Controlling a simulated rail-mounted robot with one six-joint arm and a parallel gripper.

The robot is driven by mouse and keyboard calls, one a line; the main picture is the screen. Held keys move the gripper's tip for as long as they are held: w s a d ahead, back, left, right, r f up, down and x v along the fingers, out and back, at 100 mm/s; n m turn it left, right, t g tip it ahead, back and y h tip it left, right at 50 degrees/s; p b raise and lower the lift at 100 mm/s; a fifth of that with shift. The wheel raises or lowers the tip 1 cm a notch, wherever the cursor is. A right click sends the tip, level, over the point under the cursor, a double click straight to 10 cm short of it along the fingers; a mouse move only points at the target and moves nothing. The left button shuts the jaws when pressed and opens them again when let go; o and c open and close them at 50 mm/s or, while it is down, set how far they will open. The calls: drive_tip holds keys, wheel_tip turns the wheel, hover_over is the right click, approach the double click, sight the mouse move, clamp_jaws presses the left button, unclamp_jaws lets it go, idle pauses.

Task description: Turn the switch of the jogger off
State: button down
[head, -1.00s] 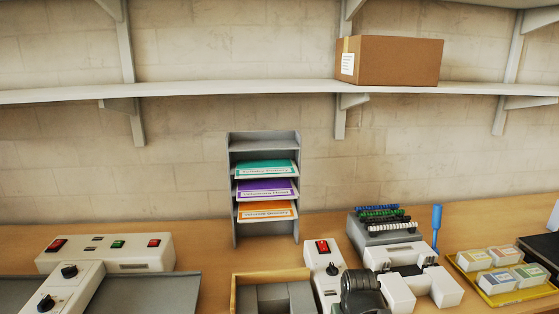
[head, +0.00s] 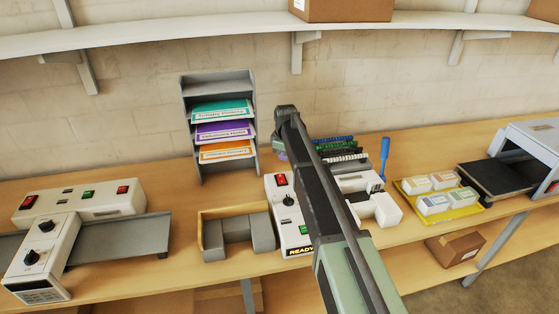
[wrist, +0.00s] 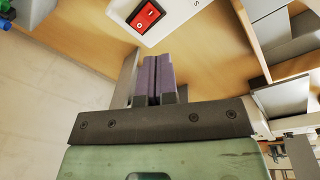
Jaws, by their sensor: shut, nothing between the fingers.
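The jogger is a wooden-sided tray (head: 206,232) with grey blocks, beside a white control box (head: 279,213). A red rocker switch (head: 281,180) sits at the back of the box, above a black knob (head: 287,199). In the wrist view the red switch (wrist: 147,17) has I and O marks on its white housing (wrist: 180,12). My gripper (wrist: 157,60) is shut and empty, its purple fingers pointing toward the switch, apart from it in the picture. In the head view my gripper (head: 283,155) is mostly hidden by my arm, just behind the switch. Contact cannot be told.
A white laminator (head: 90,205) with red and green switches is at left. A paper rack (head: 184,130) stands behind. A shelf (head: 180,35) runs above.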

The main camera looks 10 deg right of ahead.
sight(280, 176)
drive_tip(key=w+n, duration=0.2)
drive_tip(key=n, duration=0.1)
drive_tip(key=w+n, duration=0.2)
drive_tip(key=n, duration=0.1)
drive_tip(key=shift+w+n, duration=0.3)
drive_tip(key=shift+n, duration=0.1)
drive_tip(key=shift+f+b, duration=0.15)
drive_tip(key=shift+b, duration=0.2)
drive_tip(key=f+b, duration=0.4)
drive_tip(key=w+f+b, duration=0.1)
drive_tip(key=f+b, duration=0.4)
drive_tip(key=w+f+b, duration=0.1)
drive_tip(key=f+b, duration=0.3)
drive_tip(key=shift+f+b, duration=0.3)
